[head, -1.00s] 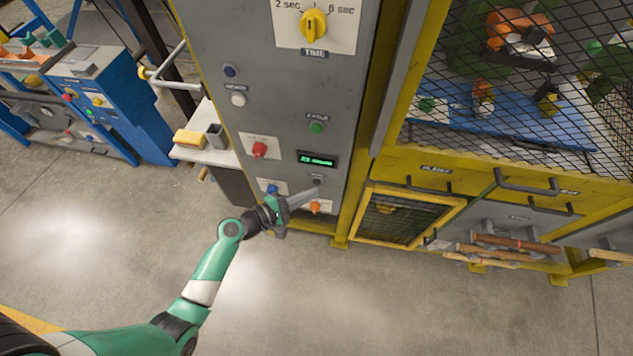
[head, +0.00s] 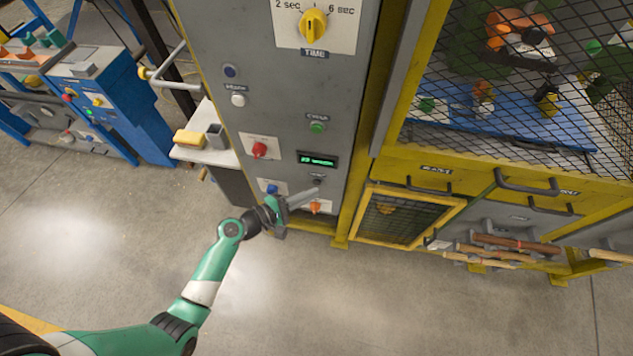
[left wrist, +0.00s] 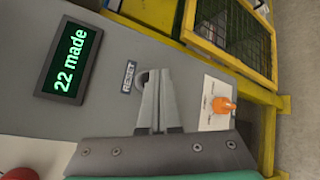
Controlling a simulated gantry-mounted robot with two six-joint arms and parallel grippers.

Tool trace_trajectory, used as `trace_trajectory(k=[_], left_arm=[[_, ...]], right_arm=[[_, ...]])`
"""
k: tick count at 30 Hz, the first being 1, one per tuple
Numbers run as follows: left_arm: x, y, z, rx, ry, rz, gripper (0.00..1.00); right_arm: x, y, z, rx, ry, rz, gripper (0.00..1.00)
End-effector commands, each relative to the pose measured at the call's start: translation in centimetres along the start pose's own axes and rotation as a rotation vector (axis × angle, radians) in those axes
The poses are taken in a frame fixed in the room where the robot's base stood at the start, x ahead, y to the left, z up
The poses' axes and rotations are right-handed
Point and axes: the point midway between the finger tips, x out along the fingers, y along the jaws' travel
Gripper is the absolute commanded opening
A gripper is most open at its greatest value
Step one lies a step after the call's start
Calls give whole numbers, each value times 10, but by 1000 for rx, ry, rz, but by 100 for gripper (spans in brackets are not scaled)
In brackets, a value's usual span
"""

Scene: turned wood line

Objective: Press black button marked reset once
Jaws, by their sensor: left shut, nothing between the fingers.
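The reset button (left wrist: 142,79) shows in the left wrist view as a small dark round shape beside the RESET label (left wrist: 129,77), partly hidden by my fingers. In the head view the button (head: 318,181) is a small dark spot under the green display (head: 317,161). My left gripper (head: 315,191) is shut and empty, its fingertips close to the button at the panel. In the left wrist view the shut fingers (left wrist: 158,78) overlap the button's edge; I cannot tell whether they touch it. My right gripper is not in view.
The display (left wrist: 69,60) reads "22 made". An orange knob (left wrist: 223,105) sits close beside the fingers. A red knob (head: 259,150), blue button (head: 272,188) and green button (head: 317,127) share the grey panel. A yellow mesh cage (head: 408,216) stands to the right.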

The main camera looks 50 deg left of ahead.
Motion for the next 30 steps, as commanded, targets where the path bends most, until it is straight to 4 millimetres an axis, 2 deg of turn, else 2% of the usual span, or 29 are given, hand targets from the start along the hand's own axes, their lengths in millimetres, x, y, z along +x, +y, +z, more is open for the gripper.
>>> trace_trajectory(k=[30], left_arm=[[6,4,-4,0,0,0,0]], right_arm=[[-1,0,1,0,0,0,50]])
